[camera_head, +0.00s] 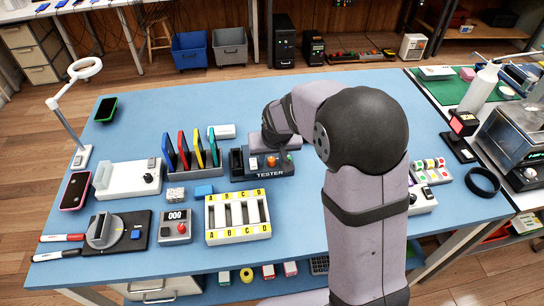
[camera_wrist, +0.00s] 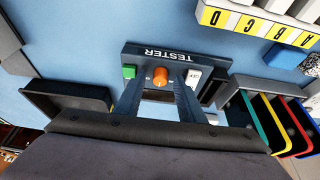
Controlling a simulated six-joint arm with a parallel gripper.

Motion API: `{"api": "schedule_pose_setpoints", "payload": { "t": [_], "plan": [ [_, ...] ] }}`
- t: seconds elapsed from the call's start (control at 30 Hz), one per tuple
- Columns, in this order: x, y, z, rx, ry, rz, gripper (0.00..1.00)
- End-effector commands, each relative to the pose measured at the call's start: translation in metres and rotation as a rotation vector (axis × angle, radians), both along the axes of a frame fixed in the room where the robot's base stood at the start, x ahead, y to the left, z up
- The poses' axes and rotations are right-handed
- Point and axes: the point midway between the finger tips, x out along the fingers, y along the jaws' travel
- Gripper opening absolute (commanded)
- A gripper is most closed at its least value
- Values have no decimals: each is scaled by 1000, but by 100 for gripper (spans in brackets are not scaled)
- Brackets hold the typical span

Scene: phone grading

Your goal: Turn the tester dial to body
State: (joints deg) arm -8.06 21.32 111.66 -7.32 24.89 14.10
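The tester (camera_head: 262,174) is a dark blue box near the middle of the blue table, in front of my arm. Its orange dial (camera_head: 271,161) shows on top, and in the wrist view the dial (camera_wrist: 160,77) sits near the middle of the upside-down tester panel (camera_wrist: 215,62). My gripper (camera_wrist: 159,90) is open above the tester, one finger to each side of the dial, with a gap on both sides. A green button (camera_wrist: 129,72) and a small white labelled part (camera_wrist: 193,76) flank the dial. The dial's pointer and setting are too small to read.
A rack of coloured slots (camera_head: 190,160) stands left of the tester. A white lettered sorting tray (camera_head: 238,232) lies in front, with a small blue block (camera_head: 204,190) nearby. A black open bin (camera_wrist: 70,98) shows beside the tester in the wrist view.

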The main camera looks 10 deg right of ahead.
Motion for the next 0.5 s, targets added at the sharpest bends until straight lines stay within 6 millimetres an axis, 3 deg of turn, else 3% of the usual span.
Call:
{"api": "schedule_pose_setpoints", "payload": {
  "t": [0.27, 0.5],
  "plan": [
    [-1, 0, 5, 0, -2, 0, 36],
    [-11, 0, 28, 1, -4, -1, 36]
  ]
}}
